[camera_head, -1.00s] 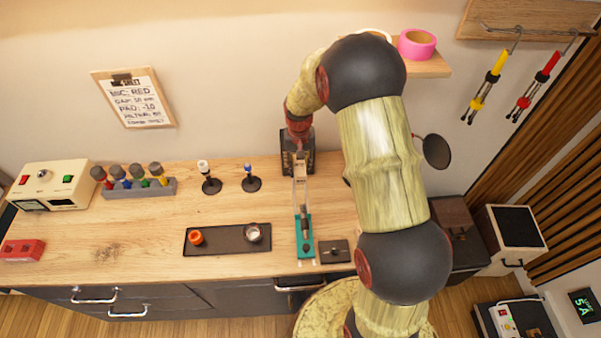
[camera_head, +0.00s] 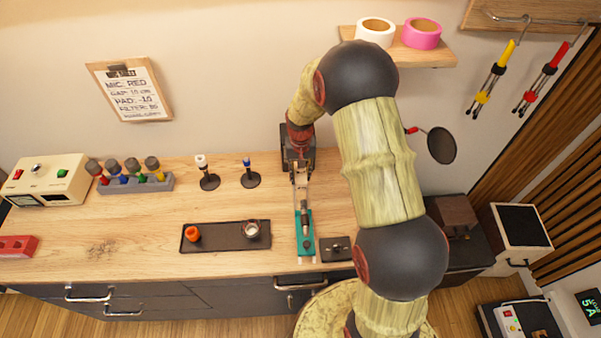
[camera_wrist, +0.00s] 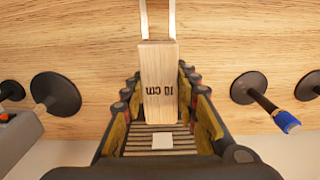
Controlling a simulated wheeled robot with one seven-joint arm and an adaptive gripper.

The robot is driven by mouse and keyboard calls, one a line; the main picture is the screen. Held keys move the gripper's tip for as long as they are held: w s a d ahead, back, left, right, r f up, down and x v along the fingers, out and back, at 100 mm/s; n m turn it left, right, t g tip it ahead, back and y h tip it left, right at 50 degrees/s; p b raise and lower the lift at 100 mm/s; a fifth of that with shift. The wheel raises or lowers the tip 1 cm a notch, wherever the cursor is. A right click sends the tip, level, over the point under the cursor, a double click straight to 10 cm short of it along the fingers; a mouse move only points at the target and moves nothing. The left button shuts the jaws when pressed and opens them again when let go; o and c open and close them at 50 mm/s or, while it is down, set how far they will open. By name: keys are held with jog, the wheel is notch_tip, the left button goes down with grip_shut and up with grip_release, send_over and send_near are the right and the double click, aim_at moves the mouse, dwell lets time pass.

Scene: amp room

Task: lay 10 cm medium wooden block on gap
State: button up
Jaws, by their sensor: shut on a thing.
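The 10 cm wooden block (camera_wrist: 160,82) is pale, with "10 cm" printed on its face, upside down in the wrist view. It sits between the pads of my gripper (camera_wrist: 160,105), which is shut on it. In the head view my gripper (camera_head: 298,165) is at the back of the workbench, behind a teal holder (camera_head: 306,243) with a dark microphone-like piece. Two pale parallel strips (camera_wrist: 143,18) run ahead of the block in the wrist view, with a space between them. Whether the block touches the strips or bench cannot be told.
Two small stands (camera_head: 208,180) (camera_head: 250,178) are left of my gripper. A black tray (camera_head: 222,237) and a dark square plate (camera_head: 336,249) flank the holder. A round black disc (camera_head: 441,145) is right of my arm. Bench space between the stands and tray is clear.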

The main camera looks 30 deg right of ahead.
jog(key=shift+f+b, duration=2.05)
jog(key=shift+f, duration=1.65)
jog(key=o, duration=1.3)
notch_tip(320, 180, up, 12)
jog(key=shift+f, duration=0.1)
